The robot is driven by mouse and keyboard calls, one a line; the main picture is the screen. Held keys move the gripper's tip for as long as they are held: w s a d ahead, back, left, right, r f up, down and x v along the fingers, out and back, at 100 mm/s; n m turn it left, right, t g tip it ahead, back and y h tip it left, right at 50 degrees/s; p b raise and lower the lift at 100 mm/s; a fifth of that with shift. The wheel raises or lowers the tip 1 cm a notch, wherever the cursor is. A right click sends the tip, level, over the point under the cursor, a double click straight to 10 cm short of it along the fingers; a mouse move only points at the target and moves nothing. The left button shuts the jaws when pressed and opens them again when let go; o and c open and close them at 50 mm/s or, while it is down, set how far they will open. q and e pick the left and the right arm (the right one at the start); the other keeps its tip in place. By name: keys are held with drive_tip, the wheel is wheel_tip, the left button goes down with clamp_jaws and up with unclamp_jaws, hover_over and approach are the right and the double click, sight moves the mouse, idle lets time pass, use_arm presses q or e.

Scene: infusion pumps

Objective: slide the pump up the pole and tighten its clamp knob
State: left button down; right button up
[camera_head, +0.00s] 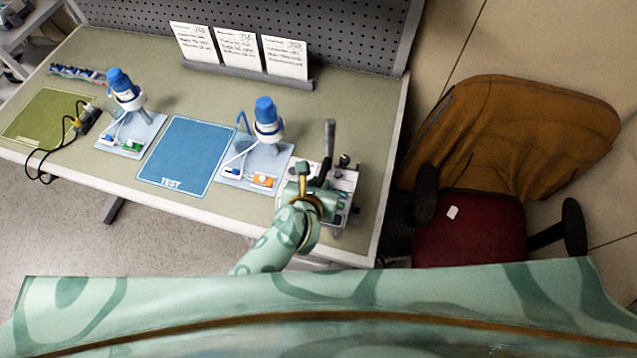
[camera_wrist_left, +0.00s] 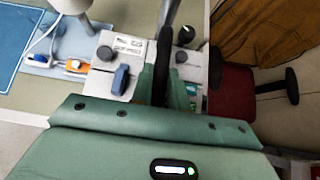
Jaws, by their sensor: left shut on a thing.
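My left gripper (camera_head: 318,183) reaches over a metal bench fixture (camera_head: 346,178) at the table's right end. Its jaws are shut around a dark upright lever (camera_head: 329,138). In the left wrist view the lever (camera_wrist_left: 166,40) rises between the green fingers, and the fixture's pale plate (camera_wrist_left: 116,45) carries dark knobs and a blue tab (camera_wrist_left: 121,79). The fingers hide the lever's lower part. Two blue-capped devices (camera_head: 266,112) (camera_head: 122,84) stand on pale trays. I cannot make out a pole or a pump clamp. My right gripper is not in view.
A blue mat marked TEST (camera_head: 182,154) lies between the trays. A green mat (camera_head: 45,118) and a black cable (camera_head: 45,152) are at the left. Cards (camera_head: 238,50) stand at the back before a pegboard. A chair (camera_head: 470,226) with a brown jacket stands right of the table.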

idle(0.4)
use_arm(q)
drive_tip(key=shift+r, duration=0.15)
drive_tip(key=shift+r+p, duration=0.45)
drive_tip(key=shift+p, duration=0.1)
wheel_tip(320, 180, up, 9)
drive_tip(key=p, duration=0.8)
drive_tip(key=shift+w, duration=0.1)
